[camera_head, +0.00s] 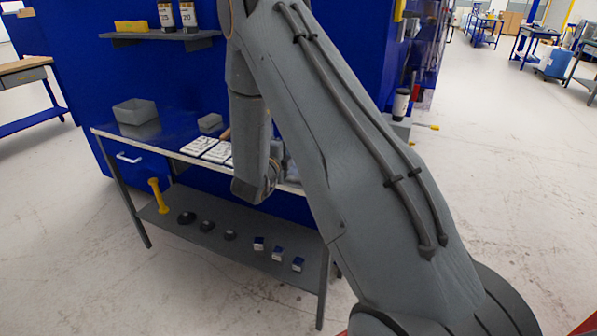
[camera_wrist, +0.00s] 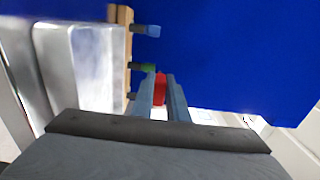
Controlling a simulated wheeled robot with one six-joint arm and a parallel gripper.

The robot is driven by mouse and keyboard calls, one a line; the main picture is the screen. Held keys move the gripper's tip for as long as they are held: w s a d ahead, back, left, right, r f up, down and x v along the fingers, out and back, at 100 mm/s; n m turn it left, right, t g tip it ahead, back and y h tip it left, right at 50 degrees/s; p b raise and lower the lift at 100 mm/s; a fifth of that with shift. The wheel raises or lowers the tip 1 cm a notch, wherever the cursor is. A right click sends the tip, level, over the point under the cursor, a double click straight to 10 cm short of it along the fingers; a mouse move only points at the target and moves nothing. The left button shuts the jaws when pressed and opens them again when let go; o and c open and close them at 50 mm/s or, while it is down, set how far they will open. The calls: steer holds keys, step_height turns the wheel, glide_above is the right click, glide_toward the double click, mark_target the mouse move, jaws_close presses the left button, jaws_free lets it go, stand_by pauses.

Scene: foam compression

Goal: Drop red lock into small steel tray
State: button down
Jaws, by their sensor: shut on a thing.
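In the wrist view my gripper (camera_wrist: 161,86) is shut on the red lock (camera_wrist: 160,92), which shows as a small red piece between the two grey fingers. A shiny steel tray (camera_wrist: 85,65) lies to the left of the fingers, apart from the lock. Whether it is the small one I cannot tell. In the head view my own arm covers the middle of the picture, and the gripper and the lock cannot be made out there.
A wooden rack (camera_wrist: 121,50) with blue and green pegs stands between the tray and my fingers. The head view shows a workbench (camera_head: 170,140) with a grey bin (camera_head: 136,111), a small grey box (camera_head: 210,122) and white cards (camera_head: 199,145). A lower shelf (camera_head: 240,243) holds several small items.

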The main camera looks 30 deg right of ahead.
steer(key=shift+f, duration=0.45)
steer(key=c, duration=1.6)
jaws_free()
steer(key=shift+c, duration=0.2)
steer(key=shift+b+v, duration=1.1)
steer(key=shift+v, duration=2.8)
